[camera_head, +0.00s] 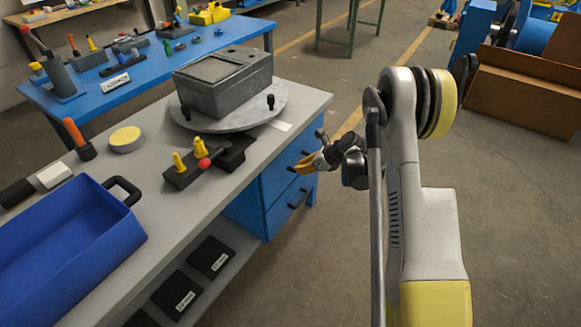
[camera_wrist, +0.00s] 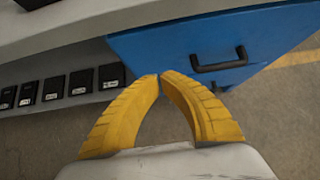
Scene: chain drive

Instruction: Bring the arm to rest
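My gripper (camera_head: 303,165) is off the right edge of the grey workbench, in front of its blue drawers, in the head view. In the wrist view its two yellow ribbed fingers (camera_wrist: 162,77) curve together and their tips meet or nearly meet. Nothing shows between them. My arm stands to the right of the bench over open floor, its elbow raised and its forearm bent towards the bench.
The workbench (camera_head: 160,210) bears a blue bin (camera_head: 70,245), a round plate with a grey box (camera_head: 222,85), and a block with yellow pegs (camera_head: 190,167). Drawers with black handles (camera_wrist: 220,66) face my gripper. A cardboard box (camera_head: 520,95) stands back right; floor between is clear.

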